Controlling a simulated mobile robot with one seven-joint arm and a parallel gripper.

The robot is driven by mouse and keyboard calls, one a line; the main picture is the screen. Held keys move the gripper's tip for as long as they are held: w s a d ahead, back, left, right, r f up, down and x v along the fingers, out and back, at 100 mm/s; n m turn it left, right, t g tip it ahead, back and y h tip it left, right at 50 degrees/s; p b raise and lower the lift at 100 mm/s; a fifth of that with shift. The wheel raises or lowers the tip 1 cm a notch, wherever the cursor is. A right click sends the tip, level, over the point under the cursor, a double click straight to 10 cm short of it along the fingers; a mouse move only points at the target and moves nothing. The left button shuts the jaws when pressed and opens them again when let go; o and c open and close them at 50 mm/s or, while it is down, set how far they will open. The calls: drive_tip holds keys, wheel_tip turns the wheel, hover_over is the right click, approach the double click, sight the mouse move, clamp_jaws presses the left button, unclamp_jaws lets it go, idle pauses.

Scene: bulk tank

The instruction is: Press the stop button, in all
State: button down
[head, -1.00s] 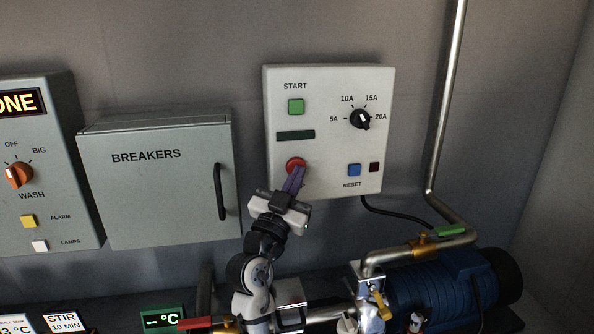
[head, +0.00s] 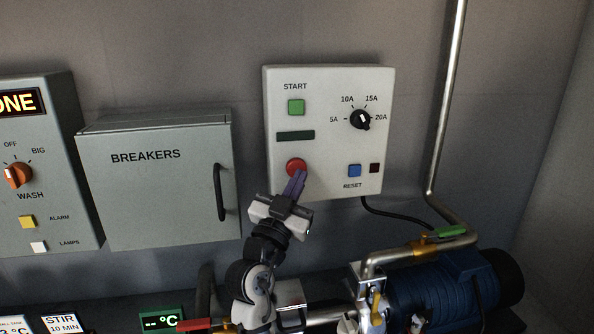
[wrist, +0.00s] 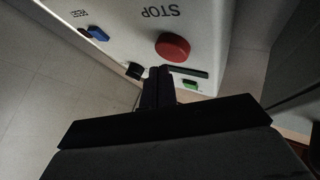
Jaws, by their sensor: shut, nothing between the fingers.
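The red round stop button (head: 296,167) is at the lower left of the white control box (head: 335,98) in the head view. In the wrist view the stop button (wrist: 173,47) shows upside down beside the word STOP, with nothing covering it. My gripper (head: 299,176) is shut and empty. Its purple fingers point up at the box, just below and right of the button in the head view. I cannot tell whether the fingers touch the panel.
On the same box are the green START button (head: 296,107), a black dial (head: 360,119) and the blue RESET button (head: 354,170). The grey breakers box (head: 160,190) hangs to the left. A metal pipe (head: 442,120), a blue motor (head: 435,292) and a black cable lie right and below.

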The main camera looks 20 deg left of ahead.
drive_tip(key=s+d, duration=0.1)
drive_tip(key=s, duration=0.1)
drive_tip(key=s+d, duration=0.1)
drive_tip(key=s, duration=0.1)
drive_tip(key=shift+d, duration=0.4)
idle(0.7)
